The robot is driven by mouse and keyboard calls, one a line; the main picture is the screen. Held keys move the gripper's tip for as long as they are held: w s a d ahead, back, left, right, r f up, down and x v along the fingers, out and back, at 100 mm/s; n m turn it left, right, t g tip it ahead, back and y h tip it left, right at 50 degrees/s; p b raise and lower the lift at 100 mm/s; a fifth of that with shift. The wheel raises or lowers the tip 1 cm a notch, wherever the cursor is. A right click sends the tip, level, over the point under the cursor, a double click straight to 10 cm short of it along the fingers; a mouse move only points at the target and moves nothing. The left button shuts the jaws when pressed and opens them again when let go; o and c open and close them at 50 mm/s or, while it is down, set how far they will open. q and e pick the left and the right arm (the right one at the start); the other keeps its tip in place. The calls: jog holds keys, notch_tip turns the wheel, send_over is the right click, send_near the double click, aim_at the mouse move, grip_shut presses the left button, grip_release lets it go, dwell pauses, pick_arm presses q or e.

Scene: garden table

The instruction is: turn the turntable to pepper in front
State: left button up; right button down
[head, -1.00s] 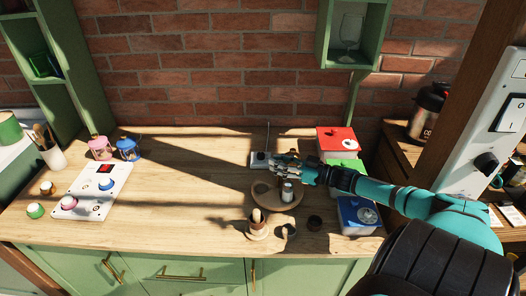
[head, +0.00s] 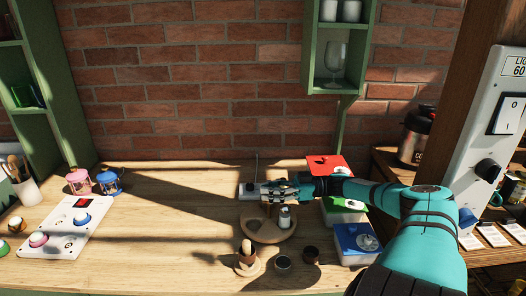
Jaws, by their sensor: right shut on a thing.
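The turntable (head: 262,234) is a round light-wood disc with recesses on the wooden worktop, right of the middle in the head view. A pale grey shaker (head: 285,219) stands upright on its right side; I cannot tell whether it holds pepper or salt. My right gripper (head: 272,191) reaches in from the right, low at the far edge of the turntable. It is shut on a part there, seemingly of the turntable, which its fingers mostly hide. My left gripper is out of view.
A small wooden holder (head: 247,262) and dark round jars (head: 311,254) stand in front of the turntable. Red (head: 325,163) and blue (head: 352,240) boxes line the right side. A white panel with buttons (head: 62,229) lies left. The worktop between is clear.

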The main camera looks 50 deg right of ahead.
jog(key=shift+s+d+f+g+b, duration=0.1)
jog(key=shift+f+g+b, duration=0.1)
jog(key=shift+g+b, duration=0.15)
jog(key=shift+r, duration=0.1)
jog(key=c, duration=1.6)
grip_release()
jog(key=o, duration=0.6)
jog(key=shift+s+d+y, duration=0.25)
jog(key=shift+y, duration=0.05)
jog(key=shift+w+a+r, duration=0.15)
jog(key=shift+w+a, duration=0.05)
jog(key=shift+s+d+r, duration=0.1)
jog(key=shift+s+r, duration=0.05)
jog(key=shift+r, duration=4.8)
